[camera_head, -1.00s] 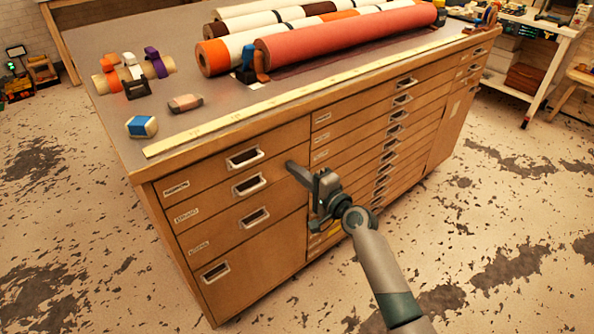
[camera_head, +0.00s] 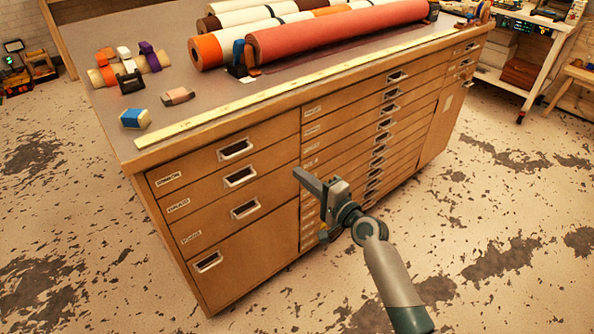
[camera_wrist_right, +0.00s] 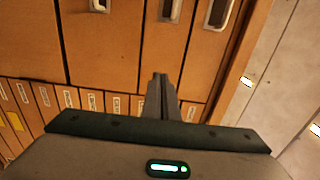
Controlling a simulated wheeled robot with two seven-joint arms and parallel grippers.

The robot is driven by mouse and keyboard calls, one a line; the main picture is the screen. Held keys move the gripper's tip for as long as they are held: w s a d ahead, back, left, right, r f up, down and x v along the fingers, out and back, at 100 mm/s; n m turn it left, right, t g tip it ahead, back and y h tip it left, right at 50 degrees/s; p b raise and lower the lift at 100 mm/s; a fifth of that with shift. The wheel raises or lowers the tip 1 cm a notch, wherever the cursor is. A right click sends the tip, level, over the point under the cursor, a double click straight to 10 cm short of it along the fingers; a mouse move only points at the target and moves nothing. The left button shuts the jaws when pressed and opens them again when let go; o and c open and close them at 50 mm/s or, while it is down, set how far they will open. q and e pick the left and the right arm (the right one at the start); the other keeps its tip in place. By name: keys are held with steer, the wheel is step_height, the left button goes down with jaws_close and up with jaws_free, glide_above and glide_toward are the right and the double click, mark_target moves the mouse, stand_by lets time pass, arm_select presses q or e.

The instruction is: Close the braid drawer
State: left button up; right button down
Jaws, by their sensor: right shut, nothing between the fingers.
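The wooden cabinet (camera_head: 215,290) has a left column of wide drawers with metal pulls and small labels. I cannot read the labels, so I cannot tell which is the braid drawer. The top drawer (camera_head: 270,150), second drawer (camera_head: 205,190) and third drawer (camera_head: 280,198) look flush or nearly flush. My right gripper (camera_head: 302,176) is shut and empty, in front of the cabinet near the seam between the two columns. In the right wrist view its fingers (camera_wrist_right: 161,85) point at the drawer fronts (camera_wrist_right: 130,50); contact is unclear. My left gripper is not in view.
A right column of several thin drawers (camera_head: 345,140) stands beside the wide ones. Rolls, including a red roll (camera_head: 340,30), lie on the cabinet top with tape and a blue-and-white block (camera_head: 135,119). A white cart (camera_head: 535,75) stands at the right. The floor in front is clear.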

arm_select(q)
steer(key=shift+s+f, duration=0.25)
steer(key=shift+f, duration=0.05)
arm_select(e)
steer(key=v, duration=0.6)
steer(key=shift+s+d, duration=0.15)
steer(key=shift+d, duration=0.05)
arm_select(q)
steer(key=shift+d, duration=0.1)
